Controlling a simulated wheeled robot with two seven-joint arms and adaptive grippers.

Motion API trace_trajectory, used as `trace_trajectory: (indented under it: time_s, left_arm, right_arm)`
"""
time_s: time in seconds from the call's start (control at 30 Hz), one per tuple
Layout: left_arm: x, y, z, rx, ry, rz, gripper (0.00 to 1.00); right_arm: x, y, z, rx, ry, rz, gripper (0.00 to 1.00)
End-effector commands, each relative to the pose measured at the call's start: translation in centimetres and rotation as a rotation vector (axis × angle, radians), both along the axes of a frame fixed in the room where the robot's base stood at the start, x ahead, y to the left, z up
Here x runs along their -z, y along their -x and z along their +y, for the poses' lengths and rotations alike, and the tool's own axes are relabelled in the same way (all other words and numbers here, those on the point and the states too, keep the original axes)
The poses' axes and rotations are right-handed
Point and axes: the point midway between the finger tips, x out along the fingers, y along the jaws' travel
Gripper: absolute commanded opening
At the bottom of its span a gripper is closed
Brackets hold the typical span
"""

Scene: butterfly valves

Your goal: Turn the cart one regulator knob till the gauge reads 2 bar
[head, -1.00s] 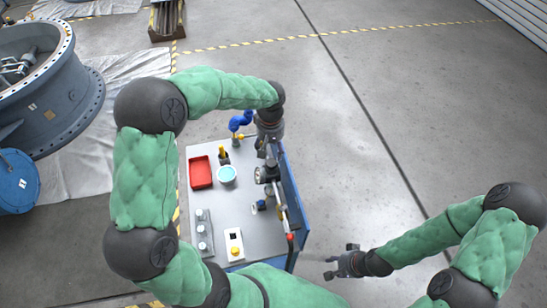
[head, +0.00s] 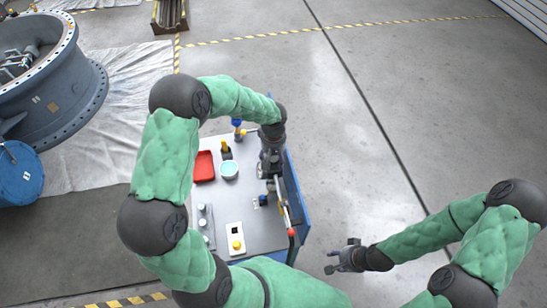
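The cart (head: 219,208) is a grey-topped table with blue sides, below my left arm. My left gripper (head: 268,172) points down at the cart's right edge, over the spot with the pipe fittings. Its fingers are small and dark, and I cannot tell whether they are open or shut on anything. The gauge and the regulator are not clearly visible, apparently behind this gripper. A small blue knob-like part (head: 263,200) shows just below the gripper. My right gripper (head: 335,260) is open and empty above the floor, right of the cart.
On the cart are a red tray (head: 204,166), a turquoise-topped cup (head: 229,169), a box with a yellow button (head: 236,241) and a blue-and-yellow fitting (head: 238,130). A red-tipped lever (head: 291,233) stands at the right edge. The floor to the right is clear.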

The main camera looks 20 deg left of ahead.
Motion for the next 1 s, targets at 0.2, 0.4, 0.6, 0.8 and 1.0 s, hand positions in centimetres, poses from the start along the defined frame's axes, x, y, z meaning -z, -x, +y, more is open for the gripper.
trace_trajectory:
  time_s: [0.2, 0.4, 0.6, 0.8, 1.0]
  left_arm:
    - [0.0, 0.0, 0.0, 0.0, 0.0, 0.0, 0.07]
    - [0.0, 0.0, 0.0, 0.01, 0.0, 0.0, 0.07]
    - [0.1, 0.0, 0.0, 0.073, 0.001, 0.001, 0.07]
    - [0.2, 0.0, 0.0, 0.208, 0.0, 0.0, 0.07]
    - [0.2, 0.0, 0.0, 0.393, 0.0, 0.0, 0.07]
  right_arm:
    - [0.0, 0.0, 0.0, 0.0, 0.0, 0.0, 0.4]
    - [0.1, 0.0, 0.0, 0.0, 0.0, 0.0, 0.4]
    - [0.5, 0.0, 0.0, 0.0, 0.0, 0.0, 0.4]
    - [1.2, 0.0, 0.0, 0.0, 0.0, 0.0, 0.4]
    - [1.9, 0.0, 0.0, 0.0, 0.0, 0.0, 0.4]
